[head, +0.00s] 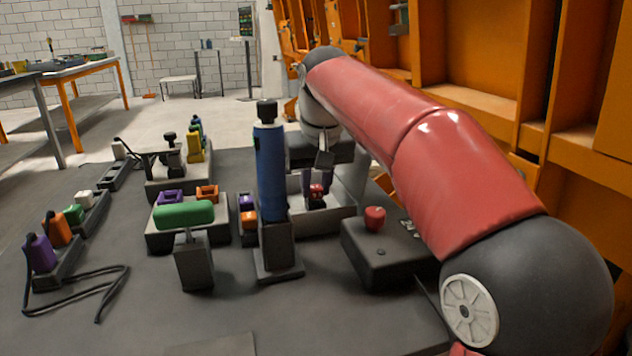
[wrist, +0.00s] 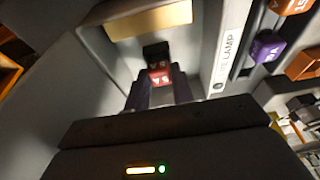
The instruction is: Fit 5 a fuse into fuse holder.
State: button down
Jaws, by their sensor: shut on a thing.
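My gripper (head: 317,183) is low over a light grey open tray (head: 338,222), right of the blue upright cylinder. It is shut on a small red fuse (head: 316,191). In the wrist view the red fuse (wrist: 160,77) has white marking that looks like 5A and sits between the dark fingers of my gripper (wrist: 160,86). A black part shows just beyond it; I cannot tell if they touch. A purple fuse (wrist: 265,47) and an orange fuse (wrist: 290,5) sit beside the tray wall. I cannot tell which piece is the fuse holder.
A blue cylinder (head: 270,170) on a stand and a green-handled tool (head: 184,214) stand left of the tray. A dark box with a red button (head: 375,217) stands at its right. A grey block with purple and orange frames (head: 207,193) is left. Orange shelving lines the right.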

jog(key=shift+f, duration=0.4)
jog(key=c, duration=0.6)
grip_release()
jog(key=shift+c, duration=0.2)
notch_tip(320, 180, up, 8)
jog(key=p, duration=0.7)
jog(key=shift+r+p, duration=0.1)
jog(key=shift+p, duration=0.25)
